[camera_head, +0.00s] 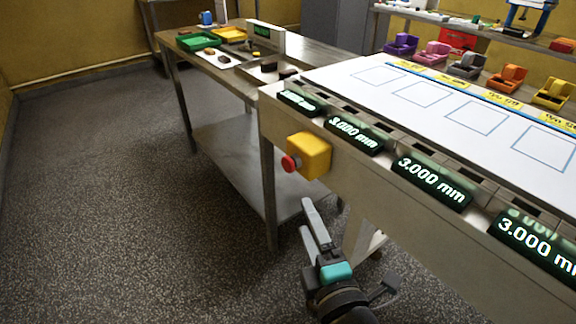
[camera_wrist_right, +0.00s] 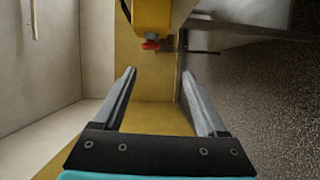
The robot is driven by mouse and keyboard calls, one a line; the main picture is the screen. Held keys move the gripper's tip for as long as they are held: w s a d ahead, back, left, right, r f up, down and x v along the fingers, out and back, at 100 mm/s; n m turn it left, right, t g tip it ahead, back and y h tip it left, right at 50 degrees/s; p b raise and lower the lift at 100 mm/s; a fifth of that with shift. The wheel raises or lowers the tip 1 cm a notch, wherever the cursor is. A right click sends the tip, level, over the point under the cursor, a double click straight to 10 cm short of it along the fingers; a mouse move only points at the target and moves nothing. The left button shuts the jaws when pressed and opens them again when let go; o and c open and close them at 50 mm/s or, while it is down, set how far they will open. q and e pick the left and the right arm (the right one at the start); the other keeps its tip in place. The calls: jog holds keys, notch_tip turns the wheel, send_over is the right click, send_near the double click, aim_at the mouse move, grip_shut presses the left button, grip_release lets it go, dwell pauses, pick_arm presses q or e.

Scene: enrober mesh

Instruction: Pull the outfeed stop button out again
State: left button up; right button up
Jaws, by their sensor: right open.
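The stop button is a red knob (camera_head: 291,163) on the left face of a yellow box (camera_head: 310,156), fixed to the near side of the long metal bench. In the right wrist view the red knob (camera_wrist_right: 151,46) shows small, under the yellow box (camera_wrist_right: 152,16), beyond the fingertips and roughly between them. My right gripper (camera_head: 304,214) is below the box in the head view, open and empty, its two grey fingers pointing up toward the knob without touching it. How far the knob stands out is too small to tell. My left gripper is not in view.
The speckled floor at left is clear.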

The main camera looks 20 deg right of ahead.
jog(key=r, duration=0.1)
send_near(289, 169)
jog(key=w, duration=0.6)
jog(key=w+b, duration=0.1)
jog(key=w, duration=0.3)
jog(key=shift+d+f, duration=0.1)
jog(key=shift+d, duration=0.05)
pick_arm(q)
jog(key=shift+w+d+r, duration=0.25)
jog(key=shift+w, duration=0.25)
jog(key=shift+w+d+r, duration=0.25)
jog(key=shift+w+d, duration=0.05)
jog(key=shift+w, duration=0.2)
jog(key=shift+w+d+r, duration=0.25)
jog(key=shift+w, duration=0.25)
pick_arm(e)
jog(key=shift+w, duration=0.6)
grip_shut()
